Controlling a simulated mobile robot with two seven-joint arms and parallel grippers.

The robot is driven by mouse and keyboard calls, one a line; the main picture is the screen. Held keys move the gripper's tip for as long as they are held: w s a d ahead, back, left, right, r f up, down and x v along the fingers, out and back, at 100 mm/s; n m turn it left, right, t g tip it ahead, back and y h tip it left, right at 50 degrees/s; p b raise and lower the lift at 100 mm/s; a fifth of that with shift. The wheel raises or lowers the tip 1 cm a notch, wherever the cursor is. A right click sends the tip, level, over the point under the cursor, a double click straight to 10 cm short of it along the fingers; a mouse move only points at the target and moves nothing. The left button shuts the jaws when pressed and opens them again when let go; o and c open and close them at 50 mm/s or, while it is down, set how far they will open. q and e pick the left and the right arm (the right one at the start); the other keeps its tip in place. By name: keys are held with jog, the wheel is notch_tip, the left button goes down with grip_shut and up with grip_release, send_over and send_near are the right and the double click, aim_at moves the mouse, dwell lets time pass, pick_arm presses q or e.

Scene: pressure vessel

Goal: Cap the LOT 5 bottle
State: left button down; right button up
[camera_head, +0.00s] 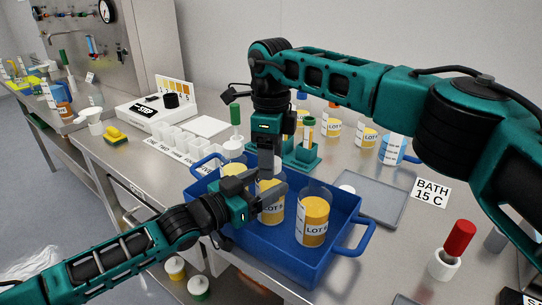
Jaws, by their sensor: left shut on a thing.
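A blue tray (288,262) on the steel bench holds several clear bottles of yellow contents with LOT labels. My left gripper (268,198) is shut around the middle bottle (272,215), which stands upright; its lot number is partly hidden by the gripper. My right gripper (268,168) points straight down over this bottle's mouth; whether it holds a cap is hidden. Another LOT bottle (313,222), with no cap visible, stands to the right in the tray. A further bottle (233,168) stands behind left. The numbers are too small to read surely.
A grey flat tray (375,198) and a BATH 15 C sign (431,190) lie to the right. A red-handled tool (459,239) stands in a white holder. More LOT bottles (366,135) stand behind.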

jog(key=shift+o, duration=1)
notch_tip(320, 180, up, 12)
pick_arm(q)
jog(key=shift+c, duration=0.3)
grip_release()
jog(key=v, duration=1.3)
pick_arm(e)
jog(key=shift+f, duration=0.15)
